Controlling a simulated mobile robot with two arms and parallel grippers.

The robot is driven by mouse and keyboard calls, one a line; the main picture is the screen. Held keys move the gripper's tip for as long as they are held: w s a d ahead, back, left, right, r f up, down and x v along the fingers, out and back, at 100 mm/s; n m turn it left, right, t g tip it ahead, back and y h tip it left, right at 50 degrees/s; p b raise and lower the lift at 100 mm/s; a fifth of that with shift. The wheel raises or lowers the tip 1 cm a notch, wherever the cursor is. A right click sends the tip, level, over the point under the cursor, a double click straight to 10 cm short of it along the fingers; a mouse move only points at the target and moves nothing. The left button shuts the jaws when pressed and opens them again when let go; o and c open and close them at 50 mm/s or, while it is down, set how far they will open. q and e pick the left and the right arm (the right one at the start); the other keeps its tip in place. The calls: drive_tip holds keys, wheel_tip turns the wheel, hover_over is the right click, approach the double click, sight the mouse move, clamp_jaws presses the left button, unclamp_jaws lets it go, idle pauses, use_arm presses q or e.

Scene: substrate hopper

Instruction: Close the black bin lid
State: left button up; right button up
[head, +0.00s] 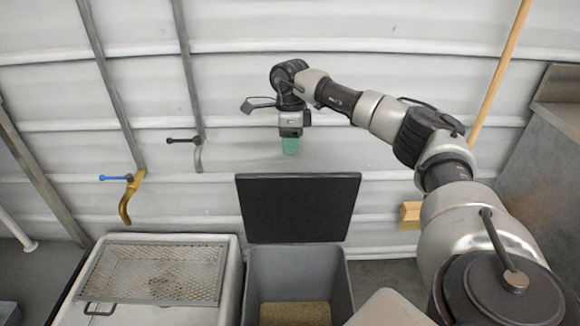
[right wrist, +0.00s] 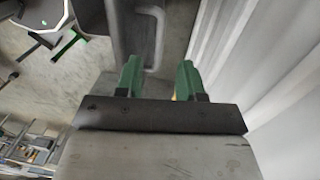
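The black bin lid (head: 298,207) stands raised and nearly upright at the back of the grey bin (head: 258,270). The bin is open, with tan grainy material (head: 295,313) inside. My right gripper (head: 290,147), with green fingertips, points down above the lid's top edge and appears apart from it. In the right wrist view the two green fingers (right wrist: 160,80) stand apart with nothing seen between them. Grey parts beyond them there are hard to identify. My left gripper is not in view.
A white tub (head: 232,280) with a wire mesh screen (head: 150,272) stands left of the bin. A brass tap (head: 127,200) and a grey tap (head: 198,157) are on the ribbed white wall. A wooden pole (head: 497,75) leans at right, and a grey counter (head: 545,165) is beyond it.

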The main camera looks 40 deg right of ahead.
drive_tip(key=f, duration=0.3)
drive_tip(key=f+b, duration=0.1)
drive_tip(key=f, duration=0.3)
drive_tip(key=shift+s+a+f, duration=0.2)
drive_tip(key=shift+f, duration=0.1)
clamp_jaws()
